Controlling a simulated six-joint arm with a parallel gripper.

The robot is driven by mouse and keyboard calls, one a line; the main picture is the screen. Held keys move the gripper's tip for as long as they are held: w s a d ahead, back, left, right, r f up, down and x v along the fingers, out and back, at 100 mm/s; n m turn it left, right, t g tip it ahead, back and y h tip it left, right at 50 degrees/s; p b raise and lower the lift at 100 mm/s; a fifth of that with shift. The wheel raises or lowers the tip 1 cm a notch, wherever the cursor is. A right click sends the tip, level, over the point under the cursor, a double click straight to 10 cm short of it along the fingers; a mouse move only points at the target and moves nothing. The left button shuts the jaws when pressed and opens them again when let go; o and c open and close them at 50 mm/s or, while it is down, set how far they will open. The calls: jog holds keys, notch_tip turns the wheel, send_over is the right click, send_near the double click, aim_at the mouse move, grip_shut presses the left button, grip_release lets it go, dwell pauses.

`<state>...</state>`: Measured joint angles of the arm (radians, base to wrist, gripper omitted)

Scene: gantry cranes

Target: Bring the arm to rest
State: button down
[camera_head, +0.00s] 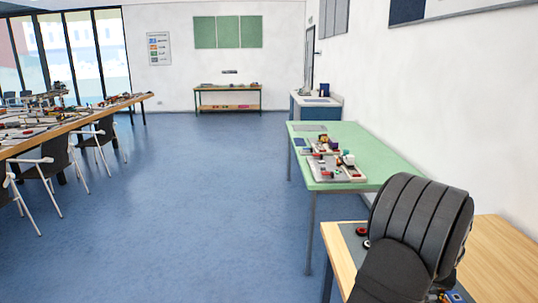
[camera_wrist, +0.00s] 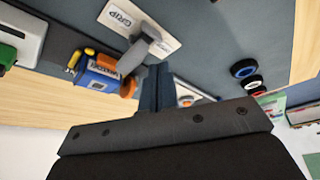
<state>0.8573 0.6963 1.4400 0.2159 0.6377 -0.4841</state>
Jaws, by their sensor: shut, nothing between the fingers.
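My gripper (camera_wrist: 156,88) shows in the wrist view with its two dark fingers together and nothing between them. It is over the grey mat (camera_wrist: 215,25) on the wooden table. A blue block with orange round parts (camera_wrist: 99,77) lies just left of the fingertips.
A green piece on a light tray (camera_wrist: 8,55) is at far left. In the head view, a green table (camera_head: 385,150) with model parts (camera_head: 335,168) stands beyond, a long table (camera_head: 75,122) with chairs at left. The blue floor (camera_head: 205,200) between is clear.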

jog(key=shift+s, duration=0.25)
jog(key=w, duration=0.3)
jog(key=shift+w, duration=0.4)
notch_tip(320, 180, up, 9)
jog(key=shift+s, duration=0.15)
